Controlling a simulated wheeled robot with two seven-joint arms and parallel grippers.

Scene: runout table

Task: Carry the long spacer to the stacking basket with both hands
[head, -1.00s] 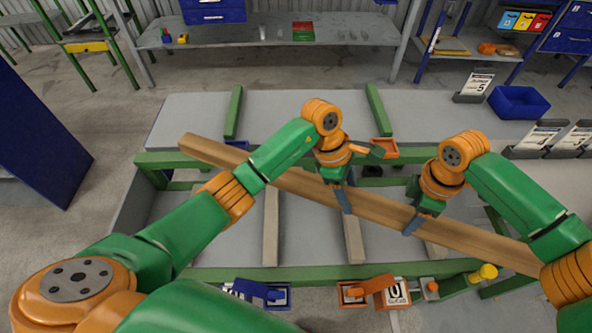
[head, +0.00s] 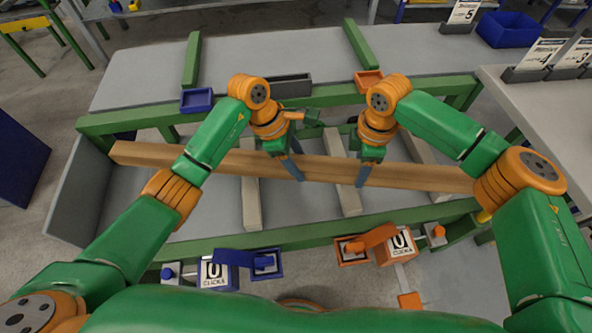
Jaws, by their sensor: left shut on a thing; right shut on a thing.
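The long spacer (head: 225,161) is a long brown wooden beam. It lies almost straight across the picture, its left end slightly higher. My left gripper (head: 294,167) is shut on it near its middle. My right gripper (head: 364,173) is shut on it further right. The right end is partly hidden by my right arm. Under the spacer is a grey open bay with green rails and several pale crossbars (head: 250,209), which looks like the stacking basket (head: 78,198). I cannot tell whether the spacer touches the crossbars.
A blue clicks box (head: 217,273) and an orange one (head: 397,247) sit along the near green rail (head: 320,233). A small blue tray (head: 197,100), a grey tray (head: 290,86) and an orange tray (head: 369,81) line the far rail. A grey table (head: 540,110) stands right.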

